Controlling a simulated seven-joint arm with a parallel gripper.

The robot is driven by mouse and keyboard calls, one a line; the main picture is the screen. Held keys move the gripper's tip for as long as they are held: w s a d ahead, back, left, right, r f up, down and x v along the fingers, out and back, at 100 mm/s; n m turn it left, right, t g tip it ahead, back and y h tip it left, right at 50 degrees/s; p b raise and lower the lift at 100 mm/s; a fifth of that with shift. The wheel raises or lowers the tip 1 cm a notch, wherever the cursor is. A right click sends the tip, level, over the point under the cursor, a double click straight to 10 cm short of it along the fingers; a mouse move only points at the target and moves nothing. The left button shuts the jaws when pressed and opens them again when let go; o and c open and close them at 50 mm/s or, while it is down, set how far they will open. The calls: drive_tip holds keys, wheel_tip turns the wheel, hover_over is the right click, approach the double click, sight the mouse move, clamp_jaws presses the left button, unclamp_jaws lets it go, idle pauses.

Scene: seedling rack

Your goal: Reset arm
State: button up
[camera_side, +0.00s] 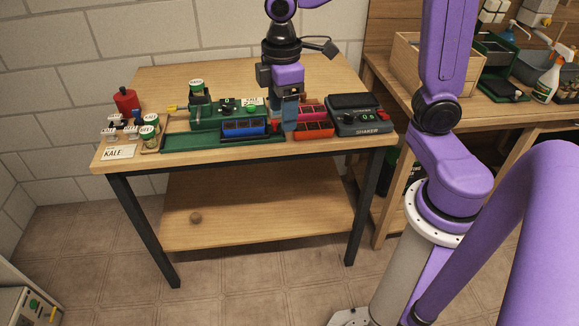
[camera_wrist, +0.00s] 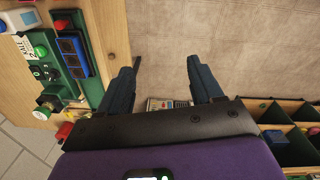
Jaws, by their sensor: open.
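My gripper (camera_side: 289,118) hangs over the right half of the wooden table in the side view, between the blue tray (camera_side: 245,128) and the red trays (camera_side: 314,128). The fingers point down; from the side I cannot tell exactly how high they are. In the wrist view my gripper (camera_wrist: 161,68) shows two dark blue fingers spread wide apart, with nothing between them. The blue tray also shows in the wrist view (camera_wrist: 72,55), left of the fingers.
A green rack (camera_side: 180,143) and green-lidded jars stand on the table (camera_side: 140,90). A dark shaker box (camera_side: 358,117) sits right of the red trays. A red bottle (camera_side: 127,102) and a KALE card (camera_side: 118,152) are at left. A wooden bench stands at right.

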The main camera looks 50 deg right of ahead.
drive_tip(key=s+d+f+n, duration=0.1)
drive_tip(key=s+f, duration=0.2)
drive_tip(key=s, duration=1.5)
drive_tip(key=shift+s+d+f+y, duration=0.15)
drive_tip(key=shift+s+d+y, duration=0.05)
drive_tip(key=shift+y, duration=0.2)
